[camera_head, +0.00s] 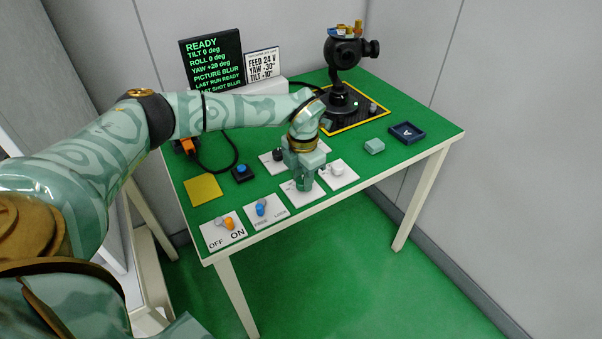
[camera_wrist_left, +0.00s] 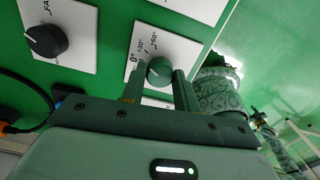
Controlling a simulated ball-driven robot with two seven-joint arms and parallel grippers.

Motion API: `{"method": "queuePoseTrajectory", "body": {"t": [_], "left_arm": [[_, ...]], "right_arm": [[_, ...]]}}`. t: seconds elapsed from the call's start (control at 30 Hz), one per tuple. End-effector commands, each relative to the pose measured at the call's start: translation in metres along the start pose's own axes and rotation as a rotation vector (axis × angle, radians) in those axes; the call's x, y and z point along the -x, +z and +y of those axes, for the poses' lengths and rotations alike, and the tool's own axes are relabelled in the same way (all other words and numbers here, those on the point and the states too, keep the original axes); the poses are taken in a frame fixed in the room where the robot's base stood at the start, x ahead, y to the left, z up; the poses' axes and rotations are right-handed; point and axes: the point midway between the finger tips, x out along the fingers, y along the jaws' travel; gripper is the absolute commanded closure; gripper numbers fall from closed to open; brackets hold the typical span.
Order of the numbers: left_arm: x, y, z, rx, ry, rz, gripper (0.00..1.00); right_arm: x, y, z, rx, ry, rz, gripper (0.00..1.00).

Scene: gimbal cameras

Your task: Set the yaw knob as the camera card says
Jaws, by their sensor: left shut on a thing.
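The camera card (camera_head: 262,68) reads FEED 24 V, YAW -30°, TILT -10°. The black display (camera_head: 211,62) reads READY, TILT 0, ROLL 0, YAW +20 deg, PICTURE BLUR. My left gripper (camera_head: 304,186) points down at a white plate near the table's front edge. In the left wrist view my left gripper (camera_wrist_left: 157,88) is shut on a round grey-green knob (camera_wrist_left: 159,70), one finger at each side. The knob's plate (camera_wrist_left: 176,45) shows 0°, +30° and +60°; its name is not readable. The gripper hides the knob in the head view. My right gripper is not in view.
A black knob (camera_head: 278,155) and a white knob (camera_head: 338,170) sit close by. Switch plates with an orange lever (camera_head: 229,223) and a blue lever (camera_head: 261,207) lie left. The gimbal camera (camera_head: 345,50) stands at the back. A blue tray (camera_head: 407,133) lies right.

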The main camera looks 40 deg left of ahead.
Motion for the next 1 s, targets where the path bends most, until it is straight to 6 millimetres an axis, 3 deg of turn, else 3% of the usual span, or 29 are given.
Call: {"method": "queuePoseTrajectory", "body": {"t": [0.5, 0.53, 0.6, 0.87, 1.0], "left_arm": [[0.001, 0.001, 0.001, -0.028, 0.001, -0.004, 0.93], [0.001, 0.001, 0.001, -0.028, 0.001, -0.004, 0.67], [0.001, 0.001, 0.001, -0.028, 0.001, -0.004, 0.48], [0.001, 0.001, 0.0, -0.027, 0.0, -0.002, 0.48], [0.012, 0.001, 0.001, -0.027, 0.001, -0.005, 0.48]], "right_arm": [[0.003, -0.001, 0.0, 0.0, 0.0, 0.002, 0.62], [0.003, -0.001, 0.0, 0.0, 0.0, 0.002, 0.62], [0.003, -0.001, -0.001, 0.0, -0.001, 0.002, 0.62], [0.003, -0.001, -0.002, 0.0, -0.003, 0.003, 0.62], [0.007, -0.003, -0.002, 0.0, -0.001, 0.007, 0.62]]}}
